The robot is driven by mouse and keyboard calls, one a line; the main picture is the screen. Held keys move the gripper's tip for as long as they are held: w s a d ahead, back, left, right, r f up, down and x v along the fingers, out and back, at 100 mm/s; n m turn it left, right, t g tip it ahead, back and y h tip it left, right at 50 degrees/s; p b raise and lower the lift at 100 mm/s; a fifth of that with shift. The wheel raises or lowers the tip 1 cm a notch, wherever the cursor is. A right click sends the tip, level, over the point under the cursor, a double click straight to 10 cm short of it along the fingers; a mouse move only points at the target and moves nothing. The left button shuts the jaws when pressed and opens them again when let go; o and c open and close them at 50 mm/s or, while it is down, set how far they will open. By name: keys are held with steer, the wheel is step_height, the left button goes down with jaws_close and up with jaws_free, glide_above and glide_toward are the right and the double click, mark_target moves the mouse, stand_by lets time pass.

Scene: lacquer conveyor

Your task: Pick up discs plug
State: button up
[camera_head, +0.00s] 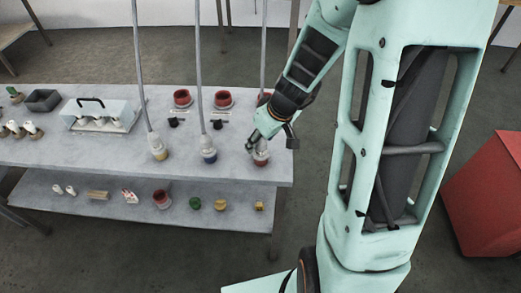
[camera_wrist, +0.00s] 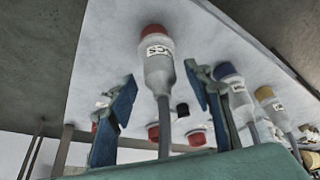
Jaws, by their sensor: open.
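A white plug with a red end (camera_wrist: 158,62) stands on the table at the end of a grey cable. In the head view this plug (camera_head: 261,158) is at the right end of the table, partly hidden by my gripper (camera_head: 270,140). My gripper is open. In the wrist view its two blue-padded fingers (camera_wrist: 160,85) stand on either side of the plug and its cable, with gaps showing; the red end lies beyond the fingertips.
A blue-ended plug (camera_head: 208,153) and a yellow-ended plug (camera_head: 159,150) stand to the left, on hanging cables. Red cups (camera_head: 182,98) are behind them. A lower shelf (camera_head: 90,208) holds small items. A red box (camera_head: 490,195) is at right.

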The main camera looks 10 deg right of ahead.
steer(key=shift+x, duration=2.15)
steer(key=shift+w+a+r, duration=0.1)
steer(key=shift+a, duration=0.05)
steer(key=shift+c, duration=0.2)
jaws_close()
